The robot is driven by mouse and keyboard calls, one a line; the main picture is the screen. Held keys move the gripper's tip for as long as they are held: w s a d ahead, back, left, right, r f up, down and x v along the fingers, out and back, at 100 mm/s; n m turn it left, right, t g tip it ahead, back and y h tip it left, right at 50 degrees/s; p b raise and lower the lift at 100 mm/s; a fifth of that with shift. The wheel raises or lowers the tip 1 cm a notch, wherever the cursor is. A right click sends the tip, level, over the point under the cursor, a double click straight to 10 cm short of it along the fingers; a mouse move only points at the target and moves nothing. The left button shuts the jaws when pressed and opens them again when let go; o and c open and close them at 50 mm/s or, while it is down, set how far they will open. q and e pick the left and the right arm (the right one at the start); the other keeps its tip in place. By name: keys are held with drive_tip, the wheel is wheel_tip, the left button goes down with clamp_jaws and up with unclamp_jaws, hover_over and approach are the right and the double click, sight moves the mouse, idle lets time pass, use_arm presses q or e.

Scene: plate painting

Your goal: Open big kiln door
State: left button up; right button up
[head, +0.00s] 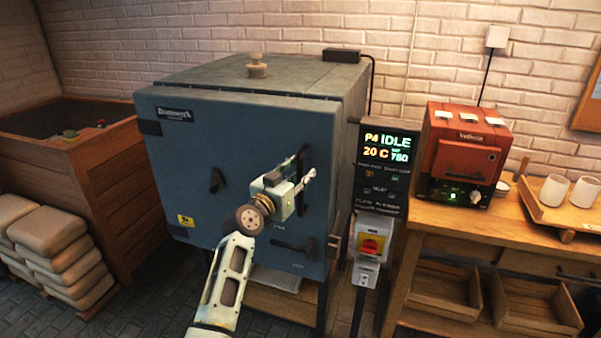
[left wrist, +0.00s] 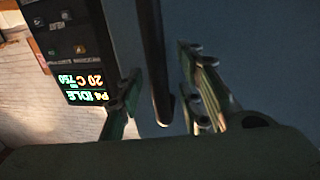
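The big kiln is a large blue-grey box, and its front door (head: 180,150) looks shut. A dark upright bar handle (head: 303,160) is on the right part of the door. My left gripper (head: 308,179) is at this handle, partly covering it in the head view. In the left wrist view the handle bar (left wrist: 153,50) runs between the two spread fingers of my left gripper (left wrist: 163,95). Gaps show on both sides, so the fingers look open around the bar and not closed on it. My right gripper is not in view.
A control panel (head: 384,165) reading IDLE and a red-yellow switch box (head: 370,245) stand just right of the kiln. A small red kiln (head: 462,155) and white cups (head: 554,190) are on a wooden bench. Stacked bags (head: 50,240) and a wooden bin (head: 120,200) are at left.

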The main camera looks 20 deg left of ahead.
use_arm(q)
drive_tip(key=shift+w, duration=0.2)
drive_tip(key=shift+d, duration=0.1)
drive_tip(key=shift+c, duration=0.3)
clamp_jaws()
